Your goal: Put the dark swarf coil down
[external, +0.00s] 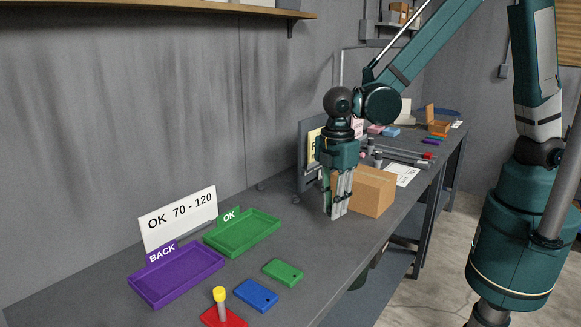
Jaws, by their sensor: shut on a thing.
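My gripper (337,212) points straight down over the grey bench, in front of a cardboard box. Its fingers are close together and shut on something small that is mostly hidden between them. I cannot make out the dark swarf coil clearly in this view. I cannot tell whether the fingertips touch the bench or hang just above it. A purple tray (150,290) marked BACK and a green tray (242,248) marked OK lie to the left, apart from my gripper.
A sign (179,219) reading OK 70 - 120 stands behind the trays. Green (283,271), blue (256,294) and red (222,317) plates lie at the front; a yellow-topped post stands on the red one. The cardboard box (372,190) is close behind my gripper. Bench between gripper and green tray is clear.

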